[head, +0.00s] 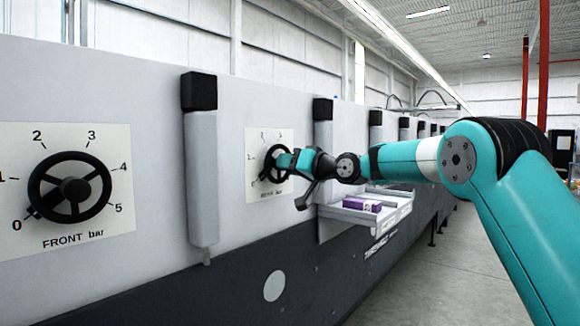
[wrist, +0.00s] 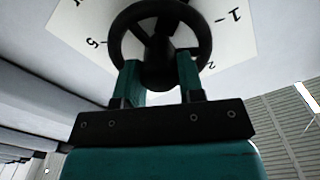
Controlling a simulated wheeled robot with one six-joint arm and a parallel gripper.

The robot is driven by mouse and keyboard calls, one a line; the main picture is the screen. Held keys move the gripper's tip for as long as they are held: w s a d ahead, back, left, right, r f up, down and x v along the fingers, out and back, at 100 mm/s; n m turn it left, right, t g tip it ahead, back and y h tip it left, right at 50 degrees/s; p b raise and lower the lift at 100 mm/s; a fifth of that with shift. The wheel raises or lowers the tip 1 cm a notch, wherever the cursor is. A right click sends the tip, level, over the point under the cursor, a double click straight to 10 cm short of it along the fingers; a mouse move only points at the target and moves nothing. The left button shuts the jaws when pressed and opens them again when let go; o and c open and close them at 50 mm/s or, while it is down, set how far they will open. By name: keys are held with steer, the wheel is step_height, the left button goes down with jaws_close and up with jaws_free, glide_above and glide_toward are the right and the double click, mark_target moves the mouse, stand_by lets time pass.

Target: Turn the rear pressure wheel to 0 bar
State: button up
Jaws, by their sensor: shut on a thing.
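The rear pressure wheel (head: 268,166) is a black spoked handwheel on a white dial plate (head: 256,140) on the machine's side. My gripper (head: 284,161) reaches it from the right and hides part of the wheel and dial. In the wrist view the wheel (wrist: 118,38) shows from close up, with the figures 5, 1 and 2 readable around it. The teal fingers of my gripper (wrist: 160,78) stand on both sides of its hub area, shut on the wheel. The wheel's pointer is not clear in either view, so I cannot tell its reading.
The front wheel (head: 72,188), labelled FRONT bar, is at the left, its pointer near 0. A grey post with a black top (head: 202,160) stands between the dials. A tray (head: 355,212) with a purple box (head: 362,204) juts out below my arm.

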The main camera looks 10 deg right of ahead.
steer(key=o, duration=0.9)
steer(key=shift+d, duration=0.1)
steer(key=b+v, duration=0.3)
steer(key=v, duration=1.4)
steer(key=shift+s, duration=0.1)
